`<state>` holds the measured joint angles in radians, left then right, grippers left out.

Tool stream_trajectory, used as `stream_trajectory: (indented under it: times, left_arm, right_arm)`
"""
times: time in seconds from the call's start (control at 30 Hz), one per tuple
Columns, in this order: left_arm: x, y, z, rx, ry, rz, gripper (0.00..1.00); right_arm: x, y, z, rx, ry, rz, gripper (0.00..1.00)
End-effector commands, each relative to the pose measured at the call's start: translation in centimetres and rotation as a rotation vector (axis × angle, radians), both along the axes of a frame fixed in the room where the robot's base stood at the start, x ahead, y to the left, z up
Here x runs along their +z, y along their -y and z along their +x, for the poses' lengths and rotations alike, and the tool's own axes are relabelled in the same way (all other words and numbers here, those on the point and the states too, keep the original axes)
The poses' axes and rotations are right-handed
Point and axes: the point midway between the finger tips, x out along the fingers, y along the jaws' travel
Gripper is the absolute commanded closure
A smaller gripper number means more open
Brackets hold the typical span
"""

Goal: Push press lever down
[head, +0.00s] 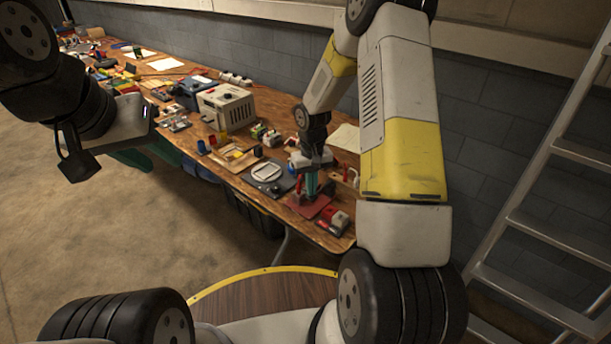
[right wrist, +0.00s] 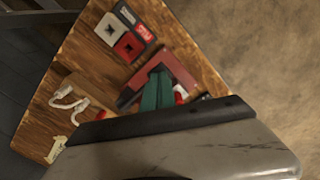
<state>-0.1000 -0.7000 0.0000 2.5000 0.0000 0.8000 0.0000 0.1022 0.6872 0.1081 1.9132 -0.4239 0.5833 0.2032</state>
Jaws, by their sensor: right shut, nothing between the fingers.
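The press (head: 311,184) has a green column on a red base plate (head: 309,208) near the right end of the wooden table. In the right wrist view the green column (right wrist: 157,90) stands over the red base, with a red tip (right wrist: 181,92) beside it that may be part of the lever. The lever itself is mostly hidden. My right gripper (head: 311,164) is shut and empty, directly above or against the press; contact cannot be made out. My left gripper (head: 76,160) hangs at the left, away from the table, its jaw state unclear.
A grey tray (head: 283,184) lies left of the press, and a red and grey block (head: 334,220) sits to its right at the table edge. A beige box (head: 226,107) stands further back. A ladder (head: 545,190) leans at the right. Open floor lies left of the table.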

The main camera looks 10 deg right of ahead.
Motion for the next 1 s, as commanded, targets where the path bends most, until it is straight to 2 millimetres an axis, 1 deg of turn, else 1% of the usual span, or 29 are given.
stream_trajectory:
  times: [0.5,1.0]
  left_arm:
    - [0.0,0.0,0.0,0.0,0.0,0.0,0.64]
    - [0.0,0.0,0.0,0.0,0.0,0.0,0.64]
  right_arm:
    - [-2.0,0.0,0.0,0.001,0.0,0.0,1.0]
    - [-2.3,0.0,0.0,0.001,0.0,0.0,1.0]
